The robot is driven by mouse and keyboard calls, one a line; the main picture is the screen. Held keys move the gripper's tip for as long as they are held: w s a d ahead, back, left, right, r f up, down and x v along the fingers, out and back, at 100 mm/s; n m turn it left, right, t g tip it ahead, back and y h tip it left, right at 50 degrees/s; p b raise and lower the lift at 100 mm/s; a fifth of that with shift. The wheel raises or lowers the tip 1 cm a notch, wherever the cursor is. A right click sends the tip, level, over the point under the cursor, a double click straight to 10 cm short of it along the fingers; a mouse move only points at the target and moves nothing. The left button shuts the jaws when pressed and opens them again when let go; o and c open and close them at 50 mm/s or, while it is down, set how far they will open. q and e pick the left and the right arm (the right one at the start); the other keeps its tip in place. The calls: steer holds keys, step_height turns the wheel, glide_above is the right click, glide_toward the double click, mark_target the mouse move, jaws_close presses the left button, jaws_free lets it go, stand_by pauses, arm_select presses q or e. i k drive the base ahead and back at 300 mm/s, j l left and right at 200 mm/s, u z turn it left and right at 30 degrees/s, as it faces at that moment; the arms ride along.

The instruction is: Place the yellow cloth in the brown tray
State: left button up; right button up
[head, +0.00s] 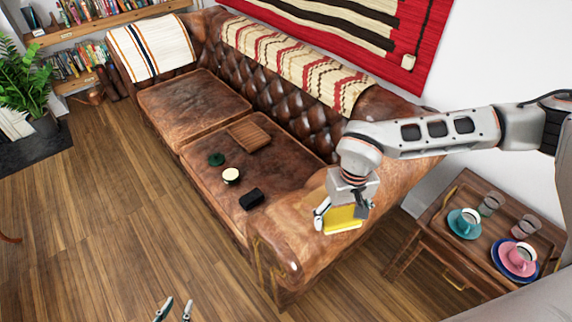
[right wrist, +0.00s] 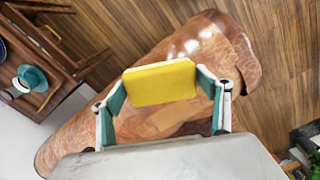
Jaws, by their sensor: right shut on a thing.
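The yellow cloth (head: 343,219) is a flat, block-like piece held in my right gripper (head: 342,212), above the near arm of the leather sofa. In the right wrist view the yellow cloth (right wrist: 160,83) sits between the two teal-padded fingers of my right gripper (right wrist: 165,95). The brown tray (head: 249,137) appears to be the small slatted wooden square on the sofa seat, up and left of my right gripper; nothing shows on it. My left gripper (head: 175,309) shows only its two fingertips, apart and empty, over the wood floor at the bottom edge.
On the brown leather sofa (head: 190,105), a dark green round thing (head: 216,159), a cream-topped cylinder (head: 231,175) and a black box (head: 251,198) lie near the tray. A side table (head: 445,245) with cups and glasses stands right of the sofa. Floor at left is clear.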

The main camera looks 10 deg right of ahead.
mark_target(241, 135)
steer(key=j, duration=0.5)
steer(key=i+j, duration=0.15)
steer(key=j, duration=0.8)
steer(key=i+j, duration=0.75)
steer(key=i, duration=0.65)
steer(key=i+j, duration=0.1)
steer(key=i, duration=0.65)
steer(key=l+z, duration=0.05)
